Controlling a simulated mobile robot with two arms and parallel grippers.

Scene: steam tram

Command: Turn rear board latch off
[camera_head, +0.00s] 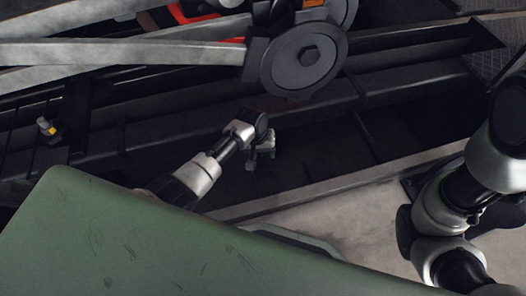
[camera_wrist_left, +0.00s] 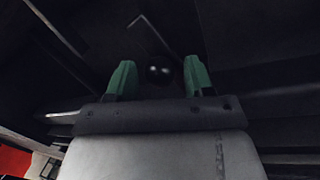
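My left gripper (camera_head: 264,153) is low among the dark beams in the middle of the head view. In the left wrist view its two green fingers (camera_wrist_left: 158,66) stand wide apart, so it is open. A small dark rounded knob (camera_wrist_left: 158,73) with two bright glints shows between the fingers, with no visible contact. I cannot tell if it is the rear board latch. In the head view the gripper hides whatever lies right behind it. My right arm enters at the right edge of the head view, but its gripper is not seen.
A big dark disc (camera_head: 303,58) with grey rods (camera_head: 120,51) hangs above the gripper. A small yellow-marked fitting (camera_head: 48,128) is at the left. A thin bent rod (camera_wrist_left: 152,30) shows beyond the fingers. A green panel (camera_head: 130,235) fills the lower left, and pale floor (camera_head: 375,215) the lower right.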

